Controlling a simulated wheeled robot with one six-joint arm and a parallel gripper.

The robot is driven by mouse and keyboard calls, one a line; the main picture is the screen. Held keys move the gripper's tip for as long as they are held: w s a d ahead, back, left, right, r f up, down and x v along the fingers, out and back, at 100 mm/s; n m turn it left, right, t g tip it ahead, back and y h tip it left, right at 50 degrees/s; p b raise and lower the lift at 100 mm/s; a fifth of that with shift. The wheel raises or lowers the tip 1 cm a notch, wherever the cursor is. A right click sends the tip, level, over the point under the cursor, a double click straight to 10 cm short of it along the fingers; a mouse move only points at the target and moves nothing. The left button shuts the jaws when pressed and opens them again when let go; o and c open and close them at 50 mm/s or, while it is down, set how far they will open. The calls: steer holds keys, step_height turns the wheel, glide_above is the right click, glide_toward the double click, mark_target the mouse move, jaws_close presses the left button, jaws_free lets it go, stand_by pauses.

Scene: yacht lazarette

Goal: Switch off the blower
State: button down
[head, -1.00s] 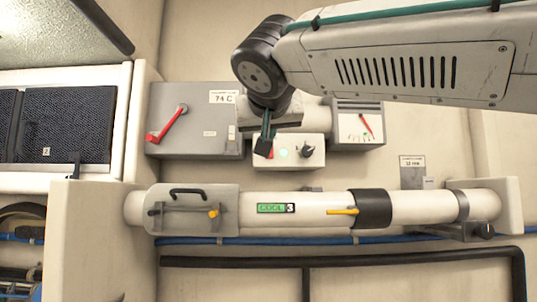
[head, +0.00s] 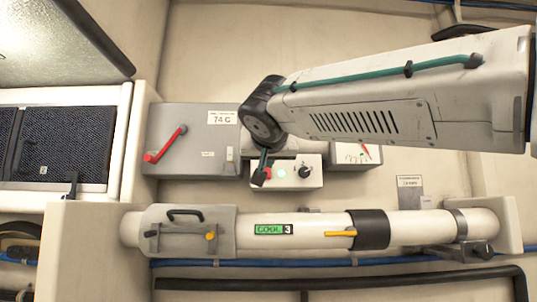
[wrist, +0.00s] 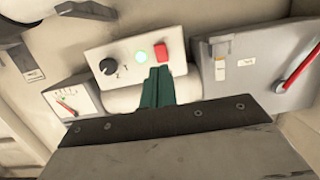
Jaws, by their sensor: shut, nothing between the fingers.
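In the wrist view the fingertips overlap the button's lower left edge. I cannot tell whether they touch it. In the head view the fingers hide most of the button.
A grey box (head: 195,135) with a red lever (head: 166,145) stands left of the control box. A gauge (head: 356,153) is on its right, partly behind my arm. Below runs a white pipe (head: 320,222) with a yellow handle (head: 340,234) and a hatch plate.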

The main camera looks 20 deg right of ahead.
steer(key=x, duration=0.7)
steer(key=shift+w, duration=0.2)
steer(key=shift+d, duration=0.1)
